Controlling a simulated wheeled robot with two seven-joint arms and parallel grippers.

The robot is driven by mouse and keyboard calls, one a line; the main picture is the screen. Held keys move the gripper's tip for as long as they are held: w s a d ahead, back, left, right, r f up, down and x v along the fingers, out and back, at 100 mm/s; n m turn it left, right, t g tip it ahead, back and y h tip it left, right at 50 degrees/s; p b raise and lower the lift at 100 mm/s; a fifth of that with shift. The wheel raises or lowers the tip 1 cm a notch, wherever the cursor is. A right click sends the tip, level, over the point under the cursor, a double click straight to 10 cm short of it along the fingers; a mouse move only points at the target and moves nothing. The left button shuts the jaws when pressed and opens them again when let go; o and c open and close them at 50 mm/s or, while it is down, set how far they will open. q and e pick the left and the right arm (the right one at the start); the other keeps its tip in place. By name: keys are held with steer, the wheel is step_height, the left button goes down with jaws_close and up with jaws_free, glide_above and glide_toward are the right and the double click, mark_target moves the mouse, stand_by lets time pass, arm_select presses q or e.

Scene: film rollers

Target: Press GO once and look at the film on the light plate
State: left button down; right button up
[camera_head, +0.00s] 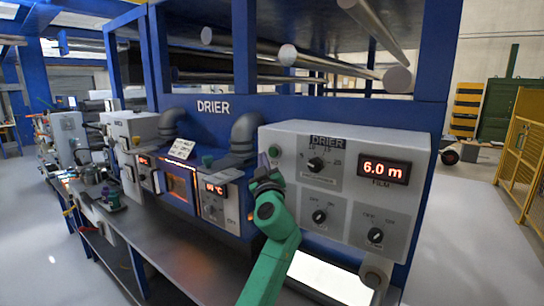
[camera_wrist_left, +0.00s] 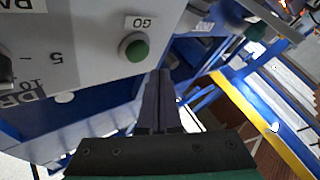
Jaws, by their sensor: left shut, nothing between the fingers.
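The GO button (camera_head: 273,151) is a green round button at the left edge of the grey DRIER control box. In the left wrist view the green button (camera_wrist_left: 135,47) sits beside its GO label. My left gripper (camera_head: 264,168) is just below the button in the head view. In the wrist view its dark fingers (camera_wrist_left: 159,78) are shut and empty, with their tips close to the button and seemingly apart from it. The light plate (camera_head: 330,278) glows plain white below the box, partly hidden by my arm; I see no film on it. My right gripper is out of view.
The grey box (camera_head: 340,185) carries several black knobs and a red display (camera_head: 384,170) reading 6.0 m. Metal rollers (camera_head: 287,55) run above in the blue frame. Left of my arm are grey pipes (camera_head: 243,135), a glowing orange window (camera_head: 179,186) and a cluttered bench.

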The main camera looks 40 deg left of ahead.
mark_target(273, 152)
arm_select(q)
steer(key=shift+w, duration=0.75)
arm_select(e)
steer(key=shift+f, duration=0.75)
arm_select(q)
steer(key=shift+b, duration=0.35)
stand_by(0.3)
steer(key=shift+w+b, duration=0.45)
steer(key=shift+b, duration=0.25)
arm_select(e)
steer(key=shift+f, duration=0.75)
